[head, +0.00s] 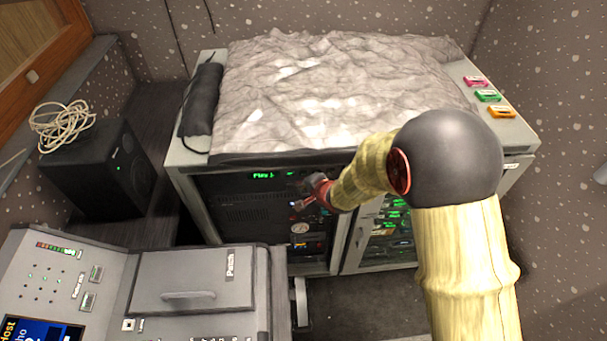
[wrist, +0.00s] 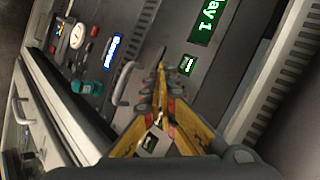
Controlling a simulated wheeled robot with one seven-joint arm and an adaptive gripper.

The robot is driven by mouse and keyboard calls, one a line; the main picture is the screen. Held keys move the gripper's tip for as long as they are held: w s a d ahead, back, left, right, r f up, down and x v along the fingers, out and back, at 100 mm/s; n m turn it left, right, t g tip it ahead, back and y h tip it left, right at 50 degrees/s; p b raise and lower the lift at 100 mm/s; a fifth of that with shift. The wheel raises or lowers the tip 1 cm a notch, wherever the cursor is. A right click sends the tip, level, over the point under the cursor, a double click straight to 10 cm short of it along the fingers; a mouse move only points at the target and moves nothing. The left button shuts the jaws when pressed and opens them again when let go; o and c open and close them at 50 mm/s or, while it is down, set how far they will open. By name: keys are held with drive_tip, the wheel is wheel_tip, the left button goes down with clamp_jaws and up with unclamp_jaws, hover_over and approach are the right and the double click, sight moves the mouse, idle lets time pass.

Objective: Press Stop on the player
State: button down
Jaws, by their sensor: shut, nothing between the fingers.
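The player is a dark rack unit (head: 240,192) in the left bay of the grey cabinet, with a green display (head: 263,176) that appears to read "Play 1". In the wrist view the display (wrist: 208,18) reads "ay 1" at the top, with a small green-lit button (wrist: 186,64) below it. My gripper (head: 298,203) is in front of the rack's right side. In the wrist view my gripper (wrist: 161,68) has its yellow fingers together, with the tips close to the panel beside the small green-lit button. I cannot tell if they touch. No Stop label is readable.
A crumpled grey cover (head: 330,95) lies on the cabinet top beside several coloured cassettes (head: 487,96). A black speaker (head: 95,165) with a coiled cable stands left. A mixing console (head: 150,290) fills the lower left. A rack handle (wrist: 122,82) sits near my fingers.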

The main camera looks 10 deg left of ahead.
idle(0.7)
drive_tip(key=shift+w+a+r+p, duration=0.1)
drive_tip(key=shift+w+p, duration=0.25)
drive_tip(key=shift+p, duration=0.2)
drive_tip(key=shift+w+a+p, duration=0.1)
drive_tip(key=shift+w+p, duration=0.2)
drive_tip(key=shift+w, duration=0.05)
idle(0.4)
drive_tip(key=shift+s, duration=0.1)
drive_tip(key=shift+s+d, duration=0.2)
drive_tip(key=shift+s, duration=0.4)
drive_tip(key=shift+s+d, duration=0.2)
drive_tip(key=shift+s, duration=0.6)
drive_tip(key=shift+s+d, duration=0.2)
drive_tip(key=shift+s, duration=0.6)
drive_tip(key=shift+s+d, duration=0.2)
drive_tip(key=shift+s, duration=0.6)
